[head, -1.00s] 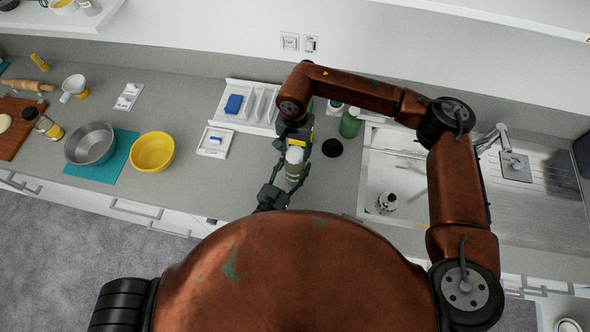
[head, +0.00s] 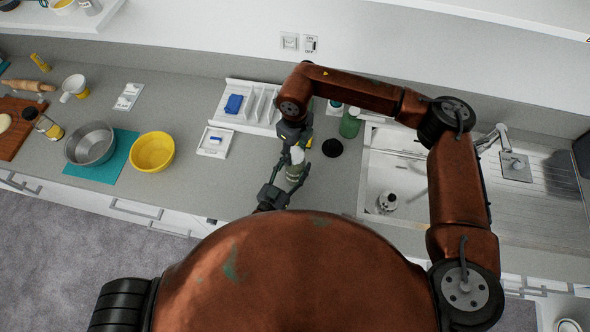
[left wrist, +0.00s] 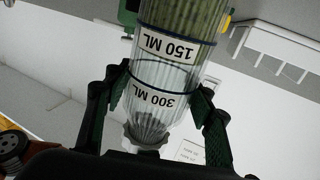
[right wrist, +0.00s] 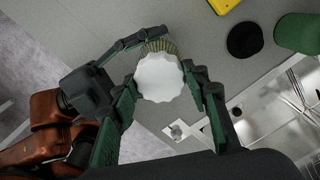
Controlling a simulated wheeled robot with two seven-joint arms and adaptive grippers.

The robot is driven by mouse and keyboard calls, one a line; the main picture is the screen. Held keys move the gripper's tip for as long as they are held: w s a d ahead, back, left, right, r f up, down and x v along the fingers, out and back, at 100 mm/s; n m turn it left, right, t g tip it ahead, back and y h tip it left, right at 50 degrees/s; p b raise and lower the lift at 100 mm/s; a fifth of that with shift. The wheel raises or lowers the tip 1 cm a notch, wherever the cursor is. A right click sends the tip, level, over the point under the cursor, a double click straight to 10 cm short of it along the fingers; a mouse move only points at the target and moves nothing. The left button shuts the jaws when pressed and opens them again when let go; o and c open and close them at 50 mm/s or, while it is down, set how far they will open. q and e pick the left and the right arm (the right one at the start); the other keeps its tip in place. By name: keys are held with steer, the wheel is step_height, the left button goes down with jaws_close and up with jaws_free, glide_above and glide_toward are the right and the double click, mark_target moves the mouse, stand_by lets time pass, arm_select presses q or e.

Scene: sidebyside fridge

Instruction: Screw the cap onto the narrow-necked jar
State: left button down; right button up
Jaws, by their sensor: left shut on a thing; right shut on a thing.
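The jar (head: 293,173) stands upright over the counter's front part, clear-ribbed with green contents. In the left wrist view it appears inverted, with 150 ML and 300 ML labels (left wrist: 165,100). My left gripper (head: 283,188) is shut around the jar's body, one finger on each side. The white lobed cap (right wrist: 160,78) sits over the jar's mouth, in line with it. My right gripper (right wrist: 162,92) is shut on the cap from above; it also shows in the head view (head: 297,150). How far the threads engage is hidden.
A black round disc (head: 332,147) and a green container (head: 350,123) stand right of the jar, near the sink (head: 390,175). A white divided tray (head: 262,103) lies behind.

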steer(key=m, duration=1.2)
steer(key=o, duration=1.4)
steer(key=shift+c, duration=0.2)
step_height(320, 180, up, 12)
arm_select(q)
steer(key=c, duration=0.8)
jaws_free()
